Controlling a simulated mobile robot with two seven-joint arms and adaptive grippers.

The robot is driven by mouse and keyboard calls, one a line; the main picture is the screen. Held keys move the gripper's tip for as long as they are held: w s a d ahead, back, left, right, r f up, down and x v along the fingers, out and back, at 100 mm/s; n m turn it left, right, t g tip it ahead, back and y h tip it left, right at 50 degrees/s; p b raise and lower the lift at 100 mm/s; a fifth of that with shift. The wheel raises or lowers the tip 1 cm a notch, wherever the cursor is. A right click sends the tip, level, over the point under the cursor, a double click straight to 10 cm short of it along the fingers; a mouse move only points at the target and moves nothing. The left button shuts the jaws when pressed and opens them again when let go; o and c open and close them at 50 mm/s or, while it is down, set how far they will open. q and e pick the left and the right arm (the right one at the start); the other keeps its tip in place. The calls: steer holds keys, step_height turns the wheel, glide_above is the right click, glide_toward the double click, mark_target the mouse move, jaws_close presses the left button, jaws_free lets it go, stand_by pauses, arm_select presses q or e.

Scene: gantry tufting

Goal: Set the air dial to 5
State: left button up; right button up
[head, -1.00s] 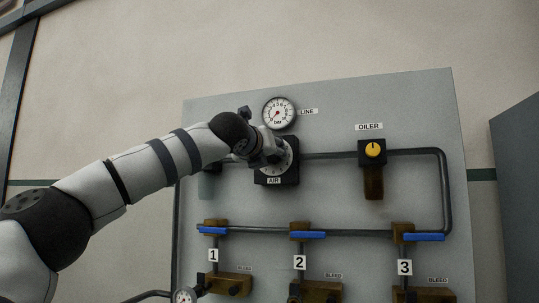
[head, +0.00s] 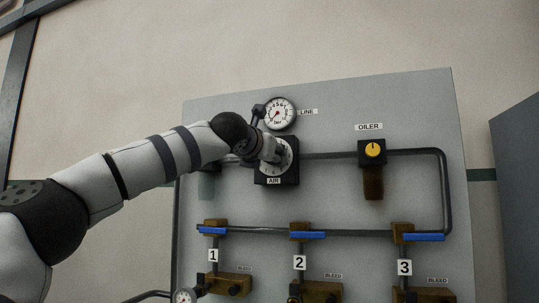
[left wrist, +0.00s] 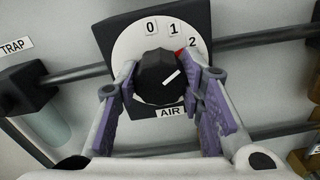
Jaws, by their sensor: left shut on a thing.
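The air dial, a white numbered disc on a black square body (head: 291,173), is on the grey panel above the AIR label. In the left wrist view its black knob (left wrist: 158,76) carries a white line slanting up to the right. My right gripper is not in view.
The LINE gauge (head: 279,113) is just above the dial, close to my left wrist. The OILER with a yellow knob (head: 372,149) is to the right. Pipes and blue-handled valves (head: 311,235) run below. A TRAP label (left wrist: 16,47) shows at the left.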

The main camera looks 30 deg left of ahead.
arm_select(q)
steer(key=m, duration=0.4)
steer(key=shift+m, duration=0.3)
steer(key=m, duration=0.4)
steer(key=shift+m, duration=0.3)
steer(key=m, duration=0.4)
steer(key=shift+f+m, duration=0.1)
steer(key=shift+m, duration=2.4)
steer(key=o, duration=1.2)
steer(key=shift+c, duration=0.2)
steer(key=shift+m, duration=0.3)
